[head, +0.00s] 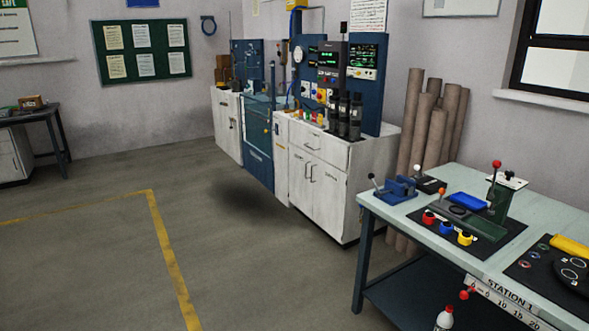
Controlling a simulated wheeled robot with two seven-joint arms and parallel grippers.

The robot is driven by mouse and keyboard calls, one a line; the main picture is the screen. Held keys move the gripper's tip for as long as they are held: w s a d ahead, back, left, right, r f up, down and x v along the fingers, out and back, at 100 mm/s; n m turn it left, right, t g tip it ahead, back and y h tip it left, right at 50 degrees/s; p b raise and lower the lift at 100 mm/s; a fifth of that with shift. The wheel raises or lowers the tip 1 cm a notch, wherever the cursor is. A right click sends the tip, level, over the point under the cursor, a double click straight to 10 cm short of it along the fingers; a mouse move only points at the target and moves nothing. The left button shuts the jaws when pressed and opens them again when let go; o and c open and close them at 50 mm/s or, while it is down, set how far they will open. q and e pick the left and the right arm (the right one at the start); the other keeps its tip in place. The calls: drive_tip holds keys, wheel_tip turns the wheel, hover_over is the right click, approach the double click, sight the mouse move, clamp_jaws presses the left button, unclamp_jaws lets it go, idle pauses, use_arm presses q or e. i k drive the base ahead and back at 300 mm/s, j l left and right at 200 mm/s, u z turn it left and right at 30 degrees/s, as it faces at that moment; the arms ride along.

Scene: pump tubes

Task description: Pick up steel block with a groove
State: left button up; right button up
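I cannot make out a steel block with a groove for certain in the head view. The workbench (420,229) at the right carries several small items, and any block among them is too small to tell. Neither of my grippers is in view.
On the bench stand a blue vise-like device (396,190), a green lever press (498,197), a blue tray (468,201) and a yellow cup (465,239). White cabinets (318,172) with a control panel line the wall. Brown tubes (433,125) lean behind the bench. The floor (90,260) at left is clear.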

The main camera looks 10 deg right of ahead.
sight(407, 191)
drive_tip(key=i+j+z, duration=0.1)
drive_tip(key=i+z, duration=0.2)
drive_tip(key=i, duration=0.2)
drive_tip(key=i+j+z, duration=0.3)
drive_tip(key=i, duration=0.2)
drive_tip(key=i+j+z, duration=0.1)
drive_tip(key=i+z, duration=0.15)
drive_tip(key=z, duration=0.15)
drive_tip(key=i+j+z, duration=0.2)
drive_tip(key=z, duration=0.15)
drive_tip(key=i+j+z, duration=0.15)
drive_tip(key=z, duration=0.25)
drive_tip(key=i+j+z, duration=0.15)
drive_tip(key=j+z, duration=0.2)
drive_tip(key=i+j+z, duration=0.1)
drive_tip(key=j+z, duration=0.15)
drive_tip(key=j, duration=0.2)
drive_tip(key=i+j+z, duration=0.1)
drive_tip(key=j+z, duration=0.15)
drive_tip(key=j, duration=0.2)
